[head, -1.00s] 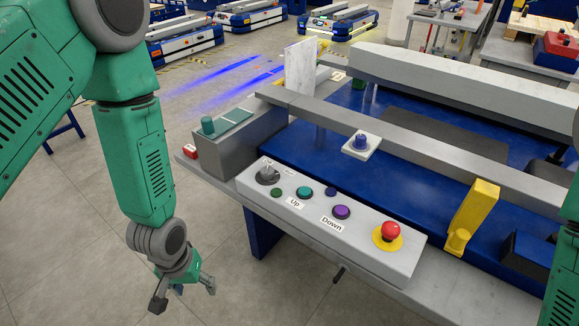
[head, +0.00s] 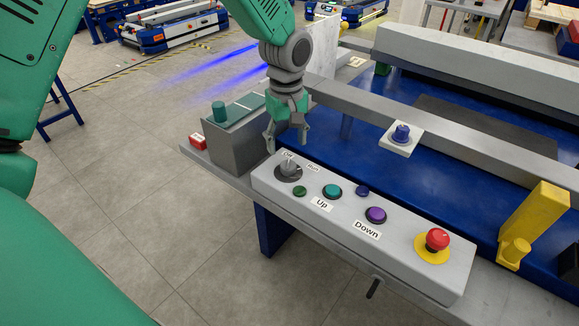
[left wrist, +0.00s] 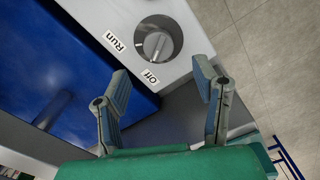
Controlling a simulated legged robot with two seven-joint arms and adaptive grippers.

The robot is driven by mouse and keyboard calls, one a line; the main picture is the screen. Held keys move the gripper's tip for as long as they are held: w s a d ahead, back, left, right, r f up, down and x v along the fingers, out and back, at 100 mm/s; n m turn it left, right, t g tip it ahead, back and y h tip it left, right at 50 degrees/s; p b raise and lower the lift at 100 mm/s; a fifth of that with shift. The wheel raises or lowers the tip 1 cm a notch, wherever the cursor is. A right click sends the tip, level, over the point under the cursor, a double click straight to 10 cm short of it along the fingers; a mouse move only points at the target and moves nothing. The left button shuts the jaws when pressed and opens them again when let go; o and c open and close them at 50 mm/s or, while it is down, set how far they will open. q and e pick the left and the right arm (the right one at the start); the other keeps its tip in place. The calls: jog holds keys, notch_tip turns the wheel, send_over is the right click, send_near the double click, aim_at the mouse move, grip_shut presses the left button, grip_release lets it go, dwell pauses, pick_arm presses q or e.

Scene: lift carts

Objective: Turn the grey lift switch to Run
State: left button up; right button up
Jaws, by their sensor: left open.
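The grey lift switch (head: 289,170) is a round knob with a raised handle at the left end of the control box (head: 365,225). It also shows in the left wrist view (left wrist: 157,44), with the "Off" label (left wrist: 150,77) and the "Run" label (left wrist: 115,42) beside it. Its handle appears lined up nearer to Off than Run. My left gripper (head: 287,142) is open and empty, just above and behind the switch in the head view. In the left wrist view its spread fingers (left wrist: 162,76) are apart from the knob. My right gripper is out of view.
The box also carries a green button (head: 299,191), the teal Up button (head: 332,191), the purple Down button (head: 376,215) and a red emergency stop (head: 437,239). A yellow bracket (head: 535,222) stands at right.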

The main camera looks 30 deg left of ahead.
aim_at(288, 163)
pick_arm(q)
jog(key=f, duration=0.4)
jog(key=f+b, duration=0.1)
jog(key=f, duration=0.1)
jog(key=shift+d+f, duration=0.1)
jog(key=shift+d, duration=0.15)
jog(key=shift+d+f, duration=0.2)
jog(key=shift+f, duration=0.3)
jog(key=shift+a, duration=0.35)
jog(key=c, duration=0.3)
jog(key=shift+f, duration=0.1)
jog(key=c, duration=0.7)
jog(key=shift+c, duration=0.7)
